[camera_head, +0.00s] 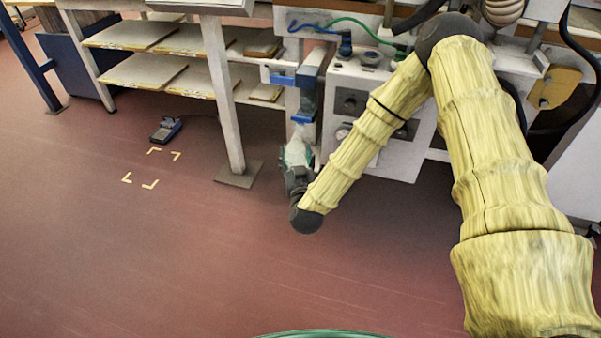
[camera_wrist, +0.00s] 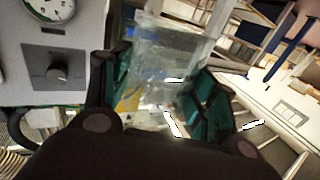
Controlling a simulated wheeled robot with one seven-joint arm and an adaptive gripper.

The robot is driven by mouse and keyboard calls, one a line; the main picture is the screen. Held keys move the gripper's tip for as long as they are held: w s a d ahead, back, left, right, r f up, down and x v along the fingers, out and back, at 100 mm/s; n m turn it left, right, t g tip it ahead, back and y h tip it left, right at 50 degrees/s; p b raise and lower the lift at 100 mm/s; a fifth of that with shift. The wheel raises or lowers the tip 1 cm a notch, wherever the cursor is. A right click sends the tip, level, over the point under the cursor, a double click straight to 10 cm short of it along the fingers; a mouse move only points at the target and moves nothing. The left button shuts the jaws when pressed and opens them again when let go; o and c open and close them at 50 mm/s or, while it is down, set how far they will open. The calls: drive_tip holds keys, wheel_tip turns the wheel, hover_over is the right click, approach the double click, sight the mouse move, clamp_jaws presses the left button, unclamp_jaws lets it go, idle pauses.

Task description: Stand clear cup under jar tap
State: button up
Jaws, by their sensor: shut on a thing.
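My gripper (camera_head: 297,170) is low in front of the white machine, beside its left edge in the head view. In the wrist view my gripper (camera_wrist: 160,88) has its two dark, teal-padded fingers on either side of a clear cup (camera_wrist: 153,60) and is shut on it. The cup is see-through, so its rim and base are hard to make out. In the head view the cup is small and mostly lost among the fingers. I cannot make out a jar or a tap in either view.
The white machine (camera_head: 392,155) has dials and knobs; a gauge (camera_wrist: 48,8) and knob (camera_wrist: 57,68) are close at left in the wrist view. A blue bracket (camera_head: 311,78) is above my gripper. Shelves (camera_head: 150,72) stand left. A pedal (camera_head: 165,130) lies on the open red floor.

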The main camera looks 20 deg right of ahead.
drive_tip(key=w+d+f+m+g+h+b, duration=0.1)
drive_tip(key=d+f+m+h+b, duration=0.1)
drive_tip(key=f+b, duration=0.5)
drive_tip(key=w+d+f+m+h+b, duration=0.15)
drive_tip(key=f+b, duration=0.25)
drive_tip(key=b, duration=0.5)
drive_tip(key=shift+h, duration=0.45)
drive_tip(key=a+b+x, duration=0.1)
drive_tip(key=b+x, duration=0.1)
drive_tip(key=x, duration=0.3)
drive_tip(key=w+f+b+x, duration=0.1)
drive_tip(key=b+x, duration=0.1)
drive_tip(key=x, duration=0.3)
drive_tip(key=a+f+b+x, duration=0.1)
drive_tip(key=b+x, duration=0.1)
drive_tip(key=x, duration=0.3)
drive_tip(key=shift+w+a+f+b, duration=0.1)
drive_tip(key=shift+w+a+b, duration=0.15)
drive_tip(key=shift+a+b, duration=0.05)
drive_tip(key=shift+f+b, duration=1.4)
drive_tip(key=shift+f, duration=0.4)
drive_tip(key=shift+r, duration=0.1)
drive_tip(key=o, duration=0.9)
